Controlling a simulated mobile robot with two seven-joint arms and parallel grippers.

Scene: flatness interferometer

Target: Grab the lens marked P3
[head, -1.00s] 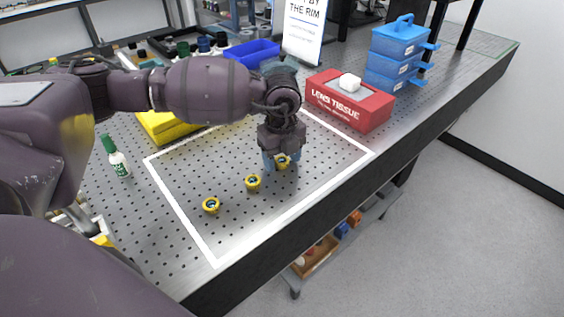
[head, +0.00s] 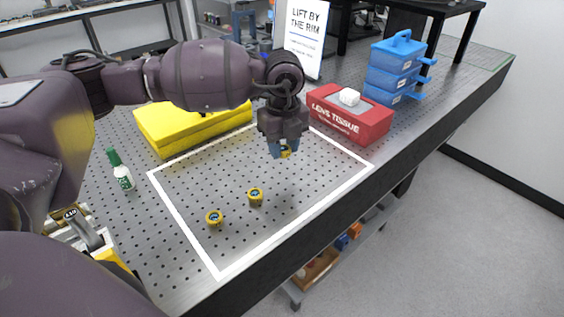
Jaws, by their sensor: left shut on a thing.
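Three small yellow-rimmed lenses are in the head view; no marking on them is readable, so I cannot tell which is P3. One lens (head: 214,217) stands at the front left inside the white outline, and another lens (head: 255,196) stands in the middle. The third lens (head: 286,152) is at my left gripper (head: 283,150), partly hidden by the blue fingertips. The left gripper points down and is shut on this lens. I cannot tell whether the lens is clear of the perforated table (head: 230,182). My right gripper is not in view.
A red lens tissue box (head: 348,117) stands right of the gripper. Blue stacked boxes (head: 394,68) and an upright sign (head: 303,35) are behind. A yellow case (head: 185,128) and a green-capped bottle (head: 121,172) are at left. The outlined area's right part is clear.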

